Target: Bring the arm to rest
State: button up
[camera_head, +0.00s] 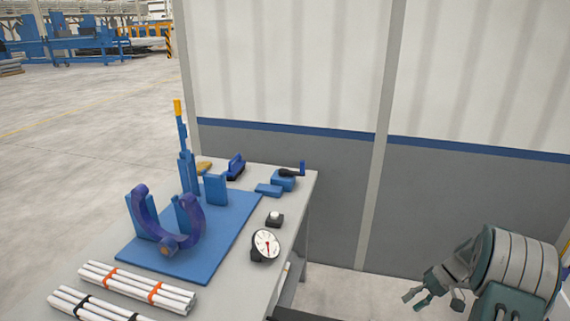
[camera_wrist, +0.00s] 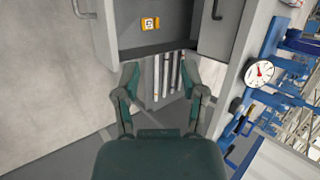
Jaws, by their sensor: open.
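My gripper (camera_head: 432,294) hangs at the lower right in the head view, to the right of the table and apart from it. Its fingers are spread and nothing is between them. In the wrist view the gripper (camera_wrist: 160,78) also shows its two fingers apart and empty. Behind it in that view several pale pipes (camera_wrist: 168,76) stand between grey cabinet-like panels; they look out of reach of the fingertips, though the distance is hard to tell.
The table (camera_head: 232,288) holds a blue fixture plate (camera_head: 215,238) with a purple curved cradle (camera_head: 150,229), a dial gauge (camera_head: 265,245) and bundled white pipes (camera_head: 140,285). A grey and white wall (camera_head: 300,160) stands behind. Bare floor (camera_head: 335,291) separates the table from my gripper.

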jog(key=s+a+r+n+t+h, duration=0.1)
jog(key=s+a+r+h, duration=0.2)
jog(key=a+r, duration=0.5)
jog(key=s+a+r+h, duration=0.2)
jog(key=a+r, duration=0.4)
jog(key=r, duration=0.4)
jog(key=s+a+r+t+h, duration=0.1)
jog(key=s+a+r+t, duration=0.1)
jog(key=s, duration=0.6)
jog(key=s+a+r+t+h, duration=0.2)
jog(key=s+a+r+t, duration=0.1)
jog(key=s+a, duration=0.4)
jog(key=shift+s+a+r+n, duration=0.2)
jog(key=shift+s+r+n, duration=0.3)
jog(key=shift+s, duration=0.5)
